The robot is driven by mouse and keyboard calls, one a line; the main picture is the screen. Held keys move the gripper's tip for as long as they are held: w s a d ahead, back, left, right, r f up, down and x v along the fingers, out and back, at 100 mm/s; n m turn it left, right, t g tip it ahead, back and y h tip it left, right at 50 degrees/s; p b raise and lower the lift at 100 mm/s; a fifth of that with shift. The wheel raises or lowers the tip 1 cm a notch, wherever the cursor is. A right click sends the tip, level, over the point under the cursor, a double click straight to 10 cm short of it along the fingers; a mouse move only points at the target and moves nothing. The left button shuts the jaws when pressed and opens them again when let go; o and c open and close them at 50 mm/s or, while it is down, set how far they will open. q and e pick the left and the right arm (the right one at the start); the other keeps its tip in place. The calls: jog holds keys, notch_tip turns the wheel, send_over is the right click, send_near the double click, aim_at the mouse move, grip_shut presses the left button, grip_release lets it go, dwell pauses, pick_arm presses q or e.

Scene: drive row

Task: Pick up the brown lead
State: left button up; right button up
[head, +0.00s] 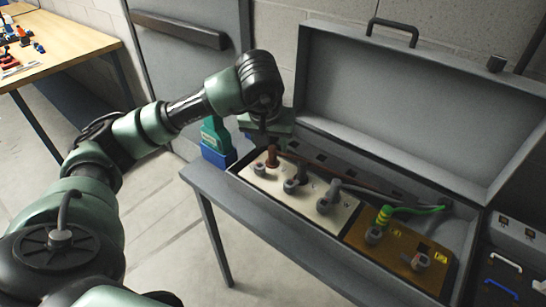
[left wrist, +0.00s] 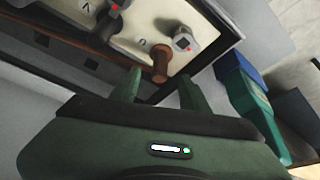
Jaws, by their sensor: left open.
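The brown lead has an upright plug (head: 272,155) at the far-left end of the cream panel (head: 330,221) inside the open grey case. Its cable (head: 350,174) runs right along the back of the panel. My left gripper (head: 266,138) is just above this plug in the head view. In the left wrist view the left gripper (left wrist: 160,80) is open, its two green fingers apart. The brown plug (left wrist: 161,63) lies just beyond the fingertips, roughly centred between them and not clasped. My right gripper is not in view.
Grey plugs (head: 330,196) stand close by on the cream panel. A green-yellow lead (head: 384,215) is on the brown panel (head: 400,265). The raised case lid (head: 400,100) stands behind. A green and blue object (head: 215,143) is behind the table's left end. A wooden table (head: 60,55) is far left.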

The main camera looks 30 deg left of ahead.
aim_at(272, 148)
pick_arm(q)
jog(key=x, duration=0.3)
jog(key=shift+w+f+p, duration=0.1)
jog(key=shift+f+p, duration=0.2)
jog(key=shift+f, duration=0.2)
grip_shut()
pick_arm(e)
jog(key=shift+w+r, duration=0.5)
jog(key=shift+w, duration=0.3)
